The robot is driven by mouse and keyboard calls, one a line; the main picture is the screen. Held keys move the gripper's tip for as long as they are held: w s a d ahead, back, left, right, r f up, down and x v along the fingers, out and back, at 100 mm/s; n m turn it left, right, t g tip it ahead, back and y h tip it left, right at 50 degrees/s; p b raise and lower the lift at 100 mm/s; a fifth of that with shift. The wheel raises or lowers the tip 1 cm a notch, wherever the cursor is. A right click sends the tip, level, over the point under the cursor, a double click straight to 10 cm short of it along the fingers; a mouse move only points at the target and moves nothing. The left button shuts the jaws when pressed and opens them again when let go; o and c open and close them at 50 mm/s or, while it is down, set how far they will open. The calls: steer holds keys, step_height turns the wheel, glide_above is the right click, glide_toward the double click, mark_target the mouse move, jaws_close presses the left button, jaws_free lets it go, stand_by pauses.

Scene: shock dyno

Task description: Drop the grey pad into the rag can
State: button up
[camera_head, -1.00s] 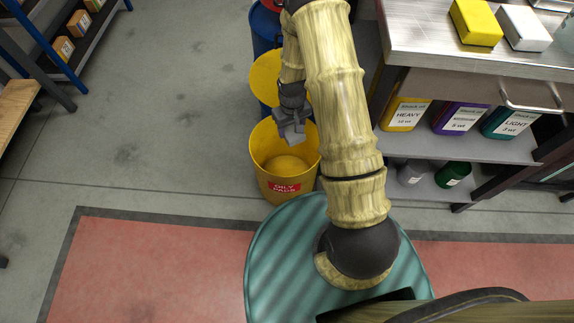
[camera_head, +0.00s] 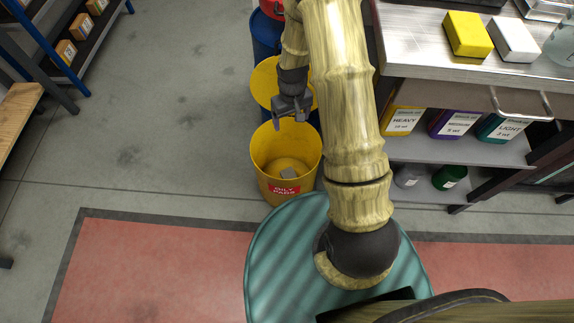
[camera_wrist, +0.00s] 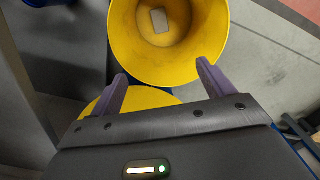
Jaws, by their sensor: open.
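In the wrist view the pad (camera_wrist: 160,20) shows as a small pale rectangle on the floor of the yellow can (camera_wrist: 203,45). My gripper (camera_head: 290,124) is above the back part of that can's rim, apart from the pad. Its two fingers (camera_wrist: 160,82) are spread, with nothing between them.
To the right, a steel bench (camera_head: 425,40) holds a yellow block (camera_head: 467,34) and a white block (camera_head: 514,39), with labelled bottles (camera_head: 450,122) on the shelf below. Floor to the left is clear.

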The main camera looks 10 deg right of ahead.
step_height(320, 180, up, 10)
steer(key=p, duration=0.2)
steer(key=shift+p, duration=0.3)
steer(key=shift+f, duration=0.1)
stand_by(0.4)
steer(key=s+r+m+t, duration=0.2)
steer(key=s+r+t, duration=0.1)
steer(key=s+r, duration=1.15)
step_height(320, 180, up, 31)
steer(key=p, duration=3.2)
steer(key=shift+w, duration=0.15)
